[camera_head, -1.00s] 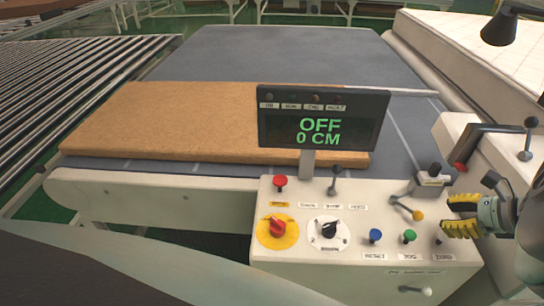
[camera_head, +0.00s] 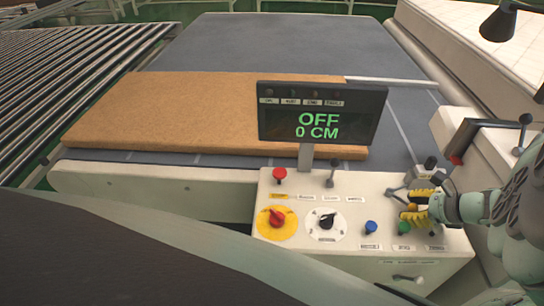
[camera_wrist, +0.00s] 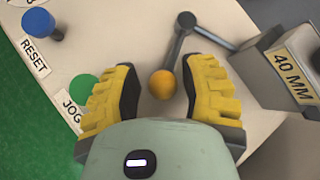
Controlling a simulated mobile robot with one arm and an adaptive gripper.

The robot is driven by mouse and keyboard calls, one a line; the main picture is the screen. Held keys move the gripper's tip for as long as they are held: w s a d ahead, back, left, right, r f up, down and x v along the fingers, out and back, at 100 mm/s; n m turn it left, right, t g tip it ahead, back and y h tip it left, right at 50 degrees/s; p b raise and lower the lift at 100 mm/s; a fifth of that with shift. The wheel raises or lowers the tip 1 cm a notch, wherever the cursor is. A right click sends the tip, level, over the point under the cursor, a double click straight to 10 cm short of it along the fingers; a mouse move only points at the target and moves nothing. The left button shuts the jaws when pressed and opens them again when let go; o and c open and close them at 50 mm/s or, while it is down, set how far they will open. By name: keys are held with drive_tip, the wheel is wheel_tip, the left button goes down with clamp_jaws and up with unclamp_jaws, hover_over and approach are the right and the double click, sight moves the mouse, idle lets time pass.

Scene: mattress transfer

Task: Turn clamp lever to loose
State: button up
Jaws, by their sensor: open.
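The clamp lever (camera_wrist: 176,50) is a grey bar with an orange-yellow ball knob (camera_wrist: 162,84), running from a dark round joint beside a grey block marked 40 MM (camera_wrist: 291,72). In the head view the lever (camera_head: 396,192) sits at the right of the control panel, its knob partly hidden by my gripper. My gripper (camera_head: 414,205) has yellow ridged fingers and is open. In the wrist view the gripper (camera_wrist: 160,78) has one finger on each side of the knob, with gaps visible on both sides.
A display (camera_head: 318,125) reads OFF, 0 CM. A crank (camera_head: 490,125) stands at the right.

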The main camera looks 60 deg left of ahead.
clamp_jaws()
idle(0.4)
drive_tip(key=b, duration=0.3)
drive_tip(key=shift+w+f+n+g, duration=0.3)
drive_tip(key=shift+w+f+n, duration=0.05)
drive_tip(key=shift+n, duration=0.05)
drive_tip(key=b, duration=0.3)
drive_tip(key=shift+w+n+g, duration=0.25)
drive_tip(key=shift+n+g, duration=0.05)
drive_tip(key=shift+n, duration=0.1)
drive_tip(key=shift+w+r+n+g+b, duration=0.2)
drive_tip(key=shift+r+n+g+b, duration=0.1)
drive_tip(key=shift+b, duration=0.6)
drive_tip(key=shift+r, duration=0.1)
